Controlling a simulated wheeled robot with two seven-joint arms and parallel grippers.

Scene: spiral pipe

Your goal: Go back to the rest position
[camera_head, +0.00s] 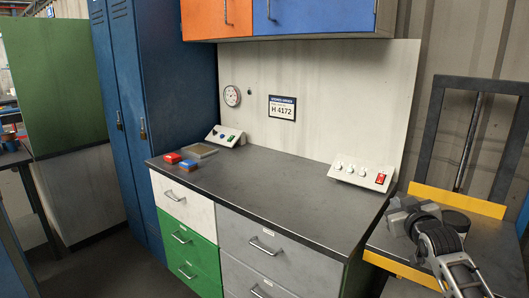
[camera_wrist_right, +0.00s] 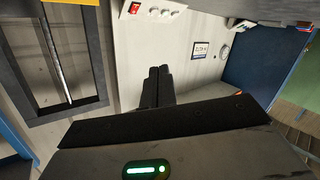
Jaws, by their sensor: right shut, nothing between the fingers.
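My right gripper (camera_head: 398,212) is at the right of the head view, in front of the yellow-edged stand beside the workbench. In the right wrist view its two black fingers (camera_wrist_right: 157,86) are together, with nothing between them. It appears apart from the workbench (camera_head: 275,192). My left gripper is in neither view.
On the bench are red (camera_head: 172,158) and blue (camera_head: 188,166) blocks, a flat tray (camera_head: 200,151), a small control box (camera_head: 225,136) and a switch panel (camera_head: 360,176). A dark frame (camera_head: 470,130) stands at the right. The bench's middle is clear. Blue lockers (camera_head: 150,90) stand left.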

